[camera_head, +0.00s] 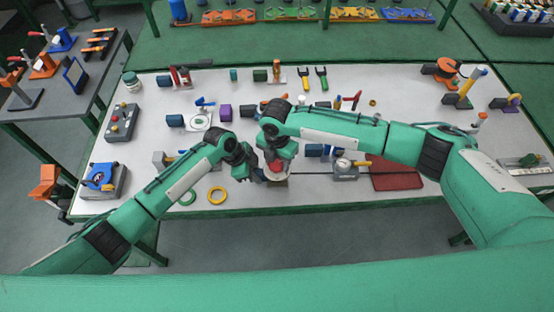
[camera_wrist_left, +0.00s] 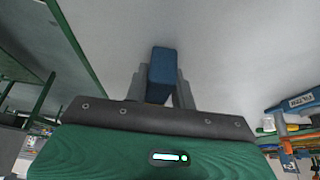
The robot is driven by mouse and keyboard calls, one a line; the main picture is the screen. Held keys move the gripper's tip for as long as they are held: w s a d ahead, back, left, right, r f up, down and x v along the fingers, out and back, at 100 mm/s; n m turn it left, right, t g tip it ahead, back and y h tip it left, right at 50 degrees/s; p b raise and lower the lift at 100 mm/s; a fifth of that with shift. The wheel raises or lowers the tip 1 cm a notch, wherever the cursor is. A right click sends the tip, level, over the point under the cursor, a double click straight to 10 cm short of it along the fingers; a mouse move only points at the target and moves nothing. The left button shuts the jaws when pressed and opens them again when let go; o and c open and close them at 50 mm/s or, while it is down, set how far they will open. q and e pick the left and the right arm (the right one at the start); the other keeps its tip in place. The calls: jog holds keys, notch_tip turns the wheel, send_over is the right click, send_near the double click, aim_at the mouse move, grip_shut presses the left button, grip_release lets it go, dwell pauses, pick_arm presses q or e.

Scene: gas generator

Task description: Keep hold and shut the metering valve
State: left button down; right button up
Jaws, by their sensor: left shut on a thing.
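In the left wrist view a blue block (camera_wrist_left: 161,72) sits between the two grey fingers of my left gripper (camera_wrist_left: 160,88), which is shut on it. In the head view my left gripper (camera_head: 258,177) is low over the front middle of the table, just left of a small red-topped apparatus (camera_head: 276,167). My right gripper (camera_head: 276,153) points down right above this apparatus; its fingers are too small and hidden to read. I cannot tell which part is the metering valve, or whether the blue block belongs to it.
A gauge block (camera_head: 344,166) and a dark red mat (camera_head: 396,174) lie to the right. Several valves and tools stand behind. The front right tabletop (camera_head: 340,192) is clear.

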jog(key=shift+c, duration=0.8)
jog(key=shift+m, duration=0.3)
jog(key=m, duration=0.4)
jog(key=shift+a+m, duration=0.1)
jog(key=shift+m, duration=0.2)
jog(key=m, duration=1.2)
jog(key=shift+m, duration=0.3)
jog(key=m, duration=0.6)
jog(key=shift+w, duration=0.1)
